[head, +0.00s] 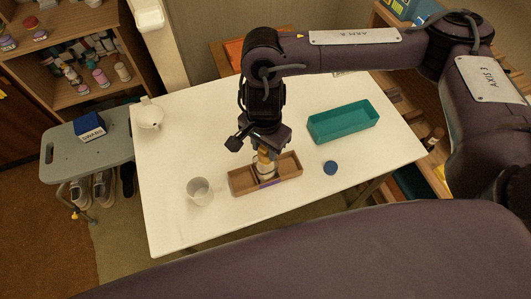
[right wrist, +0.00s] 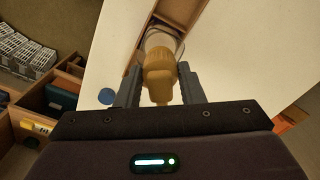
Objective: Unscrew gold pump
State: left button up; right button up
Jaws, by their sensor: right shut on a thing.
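The gold pump (right wrist: 160,82) sits on top of a pale bottle (right wrist: 160,40) in the right wrist view. In the head view the bottle (head: 264,169) stands in a wooden divided tray (head: 291,166) on the white table. My right gripper (right wrist: 161,85) comes down from above with one finger on each side of the gold pump and is shut on it. The head view shows the same gripper (head: 264,150) over the tray, hiding most of the pump. My left gripper is not in view.
A clear cup (head: 199,191) stands left of the tray, a blue round lid (head: 330,168) right of it. A teal bin (head: 343,121) is at the back right, a white pot (head: 149,115) at the back left.

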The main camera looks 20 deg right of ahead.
jog(key=shift+f+n+b, duration=0.1)
jog(key=shift+n+b, duration=0.5)
jog(key=shift+n, duration=0.3)
jog(key=n+b, duration=0.1)
jog(key=n, duration=0.1)
jog(key=shift+n, duration=0.8)
jog(key=shift+r, duration=0.2)
jog(key=o, duration=1.1)
jog(key=shift+c, duration=0.2)
jog(key=shift+r, duration=3.9)
